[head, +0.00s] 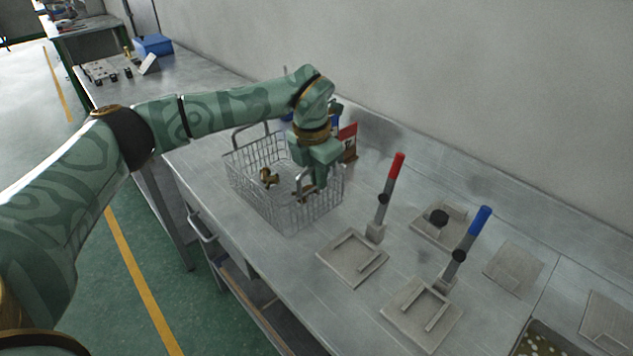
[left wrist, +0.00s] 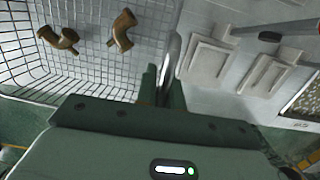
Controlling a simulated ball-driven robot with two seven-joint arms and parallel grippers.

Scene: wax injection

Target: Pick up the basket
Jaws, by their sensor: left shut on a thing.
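The wire basket (head: 262,204) is upright at the bench surface; I cannot tell whether its bottom touches it. Brass-coloured elbow pieces (head: 268,177) lie inside; two of them (left wrist: 122,30) show in the left wrist view. My left gripper (head: 312,181) points down over the basket's right end and is shut on its handle. In the left wrist view the handle (left wrist: 170,52) runs up from between the fingers of my left gripper (left wrist: 163,88), with the basket mesh (left wrist: 84,68) to the left. A second handle (head: 236,135) stands at the far-left end. My right gripper is not in view.
Right of the basket are flat fixtures (head: 352,258) with a red-handled lever (head: 396,168) and a blue-handled lever (head: 479,222). A red item (head: 348,141) stands behind the basket near the wall. A blue box (head: 153,45) is at the far end. The bench (head: 195,150) left of the basket is clear.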

